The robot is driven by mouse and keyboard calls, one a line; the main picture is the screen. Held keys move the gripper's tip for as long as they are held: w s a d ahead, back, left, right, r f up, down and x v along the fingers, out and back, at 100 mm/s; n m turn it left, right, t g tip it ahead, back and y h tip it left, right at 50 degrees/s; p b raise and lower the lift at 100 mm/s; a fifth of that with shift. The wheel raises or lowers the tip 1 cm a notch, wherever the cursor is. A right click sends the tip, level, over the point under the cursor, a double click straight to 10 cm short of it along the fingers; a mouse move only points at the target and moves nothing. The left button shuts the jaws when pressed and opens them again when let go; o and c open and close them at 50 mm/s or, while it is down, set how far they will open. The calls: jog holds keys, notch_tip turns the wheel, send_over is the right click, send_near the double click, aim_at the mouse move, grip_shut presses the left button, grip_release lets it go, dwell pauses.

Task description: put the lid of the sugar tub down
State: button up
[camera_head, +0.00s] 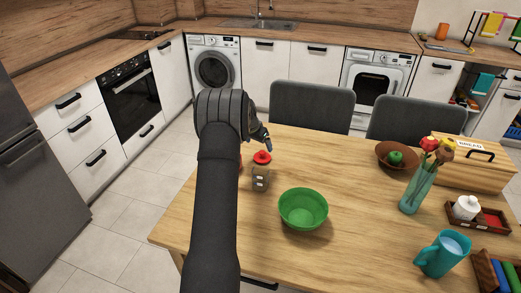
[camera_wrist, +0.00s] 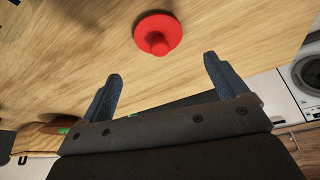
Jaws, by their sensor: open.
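The red lid (camera_head: 262,157) with its knob lies on the wooden table, just behind a small grey-brown tub (camera_head: 260,180) that I take for the sugar tub. In the wrist view the lid (camera_wrist: 158,34) lies knob towards me on bare wood, beyond my fingertips and apart from them. My gripper (camera_head: 266,143) is at the table's far left part, close behind the lid. In the wrist view my gripper (camera_wrist: 162,66) is open, with nothing between its two blue fingers. The tub does not show in the wrist view, and my arm hides the table to its left.
A green bowl (camera_head: 303,209) stands right of the tub. Chairs (camera_head: 311,104) stand behind the table.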

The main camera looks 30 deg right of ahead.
aim_at(262, 152)
jog(key=shift+v, duration=2)
jog(key=shift+f, duration=0.1)
jog(key=x, duration=1.2)
jog(key=shift+r, duration=1.35)
